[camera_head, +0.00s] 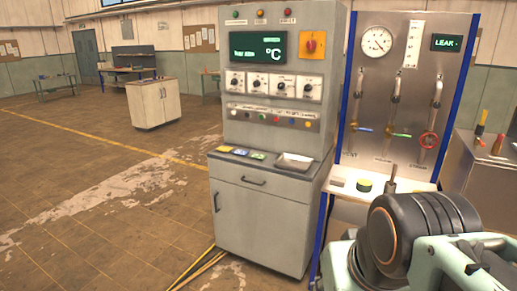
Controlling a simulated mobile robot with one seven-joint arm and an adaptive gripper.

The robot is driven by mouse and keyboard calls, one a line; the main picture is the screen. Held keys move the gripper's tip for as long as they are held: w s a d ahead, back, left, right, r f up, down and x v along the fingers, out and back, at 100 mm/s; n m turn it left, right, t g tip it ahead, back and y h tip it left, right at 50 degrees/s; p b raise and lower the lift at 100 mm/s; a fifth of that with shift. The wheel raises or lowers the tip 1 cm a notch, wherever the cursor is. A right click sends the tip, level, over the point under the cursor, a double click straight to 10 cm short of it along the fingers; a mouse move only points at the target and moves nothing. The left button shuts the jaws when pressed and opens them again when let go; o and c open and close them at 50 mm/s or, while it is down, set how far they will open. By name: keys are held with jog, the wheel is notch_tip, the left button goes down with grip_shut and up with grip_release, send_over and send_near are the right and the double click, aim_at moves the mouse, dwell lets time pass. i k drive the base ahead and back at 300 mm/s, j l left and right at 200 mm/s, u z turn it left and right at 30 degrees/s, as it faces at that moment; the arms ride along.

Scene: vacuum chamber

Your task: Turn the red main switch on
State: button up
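The red main switch (311,45) is a red rotary knob on a yellow-orange square plate. It sits at the upper right of the grey control cabinet (265,225), to the right of the green-lit display (258,48). The knob looks turned at a slant, but it is too small to tell its exact setting. Nothing covers the switch. My arm shows at the lower right, in front of the neighbouring panel and apart from the switch. My gripper is not in view.
Below the display are white dial modules (272,85) and a row of small coloured buttons (275,117). A blue-framed gauge panel (393,95) with valves stands close at the right. A metal cabinet (478,175) is farther right. The floor (110,190) at the left is open.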

aim_at(311, 44)
jog(key=i, duration=1.2)
